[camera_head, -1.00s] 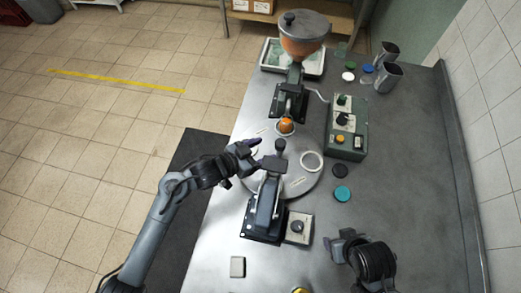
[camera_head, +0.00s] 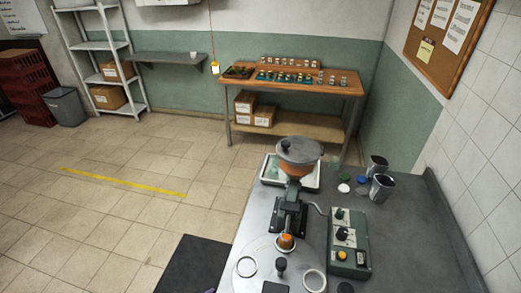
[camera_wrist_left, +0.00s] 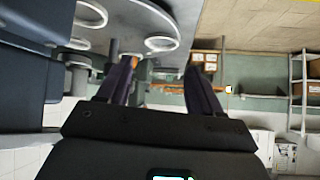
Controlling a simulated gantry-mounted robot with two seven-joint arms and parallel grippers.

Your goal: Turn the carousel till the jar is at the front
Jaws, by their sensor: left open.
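The carousel (camera_head: 262,258) is a grey disc at the bottom of the head view, its front part cut off by the frame. A jar with orange contents (camera_head: 286,241) is at its back, below the hopper spout. Pale rings show at the left (camera_head: 246,266) and right (camera_head: 314,280) of the disc, both empty. A dark knob (camera_head: 281,265) stands near the middle. In the left wrist view my left gripper (camera_wrist_left: 165,85) is open, its two dark fingers apart with nothing clearly between them; the carousel (camera_wrist_left: 140,15) shows beyond. My right gripper is out of view.
The filler hopper (camera_head: 299,158) stands behind the carousel. A green control box (camera_head: 347,245) is at its right. Metal cups (camera_head: 381,187) and coloured lids are farther back. A wooden table (camera_head: 340,85) with small jars stands by the far wall.

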